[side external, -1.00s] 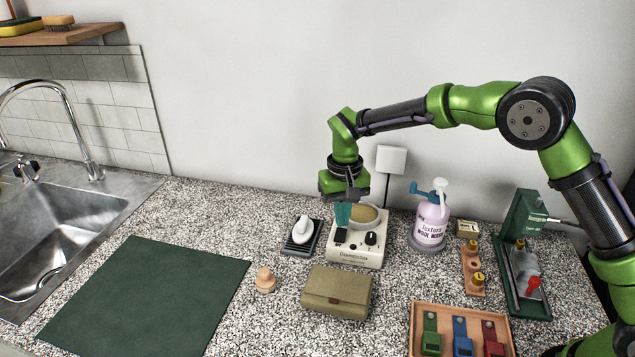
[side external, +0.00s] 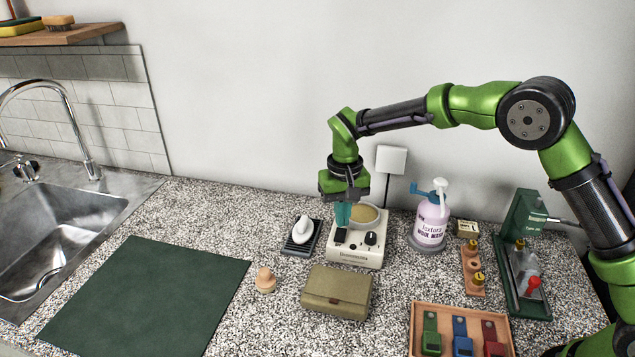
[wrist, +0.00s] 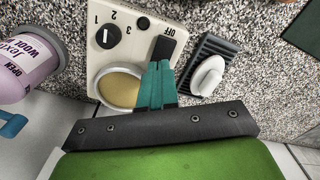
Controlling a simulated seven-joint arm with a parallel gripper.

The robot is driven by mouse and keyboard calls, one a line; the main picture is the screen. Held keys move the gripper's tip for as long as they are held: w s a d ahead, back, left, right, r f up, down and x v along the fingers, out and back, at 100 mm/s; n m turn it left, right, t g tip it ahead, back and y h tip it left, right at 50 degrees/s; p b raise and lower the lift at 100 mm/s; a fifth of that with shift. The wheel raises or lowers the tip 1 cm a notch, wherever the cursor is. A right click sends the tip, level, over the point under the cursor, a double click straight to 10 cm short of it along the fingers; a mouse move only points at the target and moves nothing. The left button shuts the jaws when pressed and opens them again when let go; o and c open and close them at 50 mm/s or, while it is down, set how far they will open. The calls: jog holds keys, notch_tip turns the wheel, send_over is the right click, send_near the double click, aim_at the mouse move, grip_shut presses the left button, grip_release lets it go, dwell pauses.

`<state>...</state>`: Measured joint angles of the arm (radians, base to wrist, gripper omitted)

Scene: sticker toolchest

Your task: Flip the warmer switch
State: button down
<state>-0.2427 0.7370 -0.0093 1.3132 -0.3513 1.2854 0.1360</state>
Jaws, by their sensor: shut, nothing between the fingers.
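The warmer (side external: 347,256) is a cream box on the counter with a round dish of tan wax (side external: 362,214) at its back. Its front has a black dial (side external: 371,239) and a black rocker switch (side external: 340,236). In the wrist view the switch (wrist: 163,48) lies just beyond my fingertips, near the printed "OFF". My gripper (side external: 343,222) is shut and empty, its teal fingers pointing down over the switch. The fingertips (wrist: 158,65) are close to the switch's near end; I cannot tell whether they touch it. The fingers hide part of the dish's rim.
A white soap on a dark ridged dish (side external: 288,250) stands close left of the warmer. A wool wash bottle (side external: 431,222) stands to the right. An olive pouch (side external: 337,292) lies in front. A green mat (side external: 145,290) covers the left counter beside the sink.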

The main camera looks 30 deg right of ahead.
aim_at(342, 230)
jog(key=shift+f, duration=1)
dwell(0.7)
jog(key=shift+r, duration=3.55)
jog(key=shift+w, duration=0.15)
jog(key=shift+s+d+f, duration=0.1)
jog(key=shift+s+f, duration=0.2)
jog(key=shift+s, duration=0.25)
jog(key=shift+s+d+f, duration=0.1)
jog(key=shift+s+f, duration=0.15)
jog(key=shift+s, duration=0.25)
jog(key=s+d+r+t, duration=0.2)
jog(key=s+r, duration=0.2)
jog(key=s, duration=0.4)
jog(key=s+d+r+t+y, duration=0.1)
jog(key=s+d+r+t, duration=0.1)
jog(key=s, duration=0.6)
jog(key=s+d+r+m+t+y, duration=0.1)
jog(key=s+d+r+t, duration=0.2)
jog(key=s+r, duration=0.3)
jog(key=s+d, duration=0.1)
jog(key=s, duration=0.1)
jog(key=shift+s+d+r, duration=0.2)
jog(key=shift+s+r, duration=0.1)
jog(key=shift+s, duration=0.1)
